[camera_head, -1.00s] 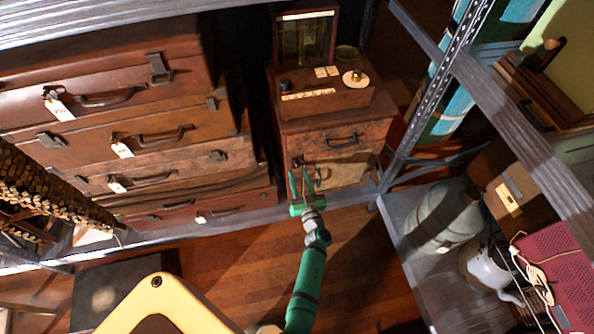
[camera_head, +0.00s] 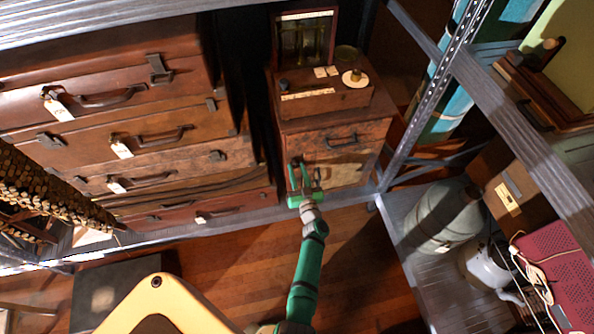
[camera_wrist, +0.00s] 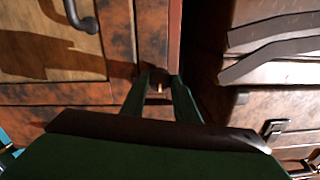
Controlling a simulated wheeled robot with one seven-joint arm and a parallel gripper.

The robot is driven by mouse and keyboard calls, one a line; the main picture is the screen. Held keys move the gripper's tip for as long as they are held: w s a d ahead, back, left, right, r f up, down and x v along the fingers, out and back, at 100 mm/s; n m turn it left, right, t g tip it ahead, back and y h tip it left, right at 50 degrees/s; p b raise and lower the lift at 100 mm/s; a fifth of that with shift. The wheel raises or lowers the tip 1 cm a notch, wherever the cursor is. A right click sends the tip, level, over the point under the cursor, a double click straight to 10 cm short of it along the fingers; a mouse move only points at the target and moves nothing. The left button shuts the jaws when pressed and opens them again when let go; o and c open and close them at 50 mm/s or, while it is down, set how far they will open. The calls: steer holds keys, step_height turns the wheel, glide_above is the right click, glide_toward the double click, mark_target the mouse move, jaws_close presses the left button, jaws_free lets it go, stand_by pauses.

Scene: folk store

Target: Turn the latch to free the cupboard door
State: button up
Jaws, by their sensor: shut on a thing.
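The wooden cupboard (camera_head: 372,138) stands in the middle of the head view, its front facing me. Its door (camera_head: 345,173) has a pale panel, which shows at the upper left of the wrist view (camera_wrist: 40,45). My green gripper (camera_head: 299,169) is at the left edge of the cupboard front. In the wrist view, its fingers (camera_wrist: 160,82) are shut around a small brass-coloured piece, the latch (camera_wrist: 160,88), by the door's edge. Most of the latch is hidden between the fingers. The door looks closed.
Stacked brown suitcases (camera_head: 190,155) stand left of the cupboard, across a dark gap. A metal shelf post (camera_head: 425,110) rises at the right. A grey-green canister (camera_head: 440,215) stands on the low shelf. Open wooden floor (camera_head: 250,245) lies in front.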

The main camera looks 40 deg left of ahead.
steer(key=shift+n, duration=0.3)
steer(key=n, duration=0.3)
steer(key=shift+n, duration=0.3)
steer(key=n, duration=0.4)
steer(key=shift+r+n, duration=0.1)
steer(key=shift+n, duration=0.2)
steer(key=n, duration=0.4)
steer(key=shift+a+h, duration=0.1)
steer(key=shift+h, duration=0.2)
steer(key=shift+n, duration=2.3)
steer(key=o, duration=0.8)
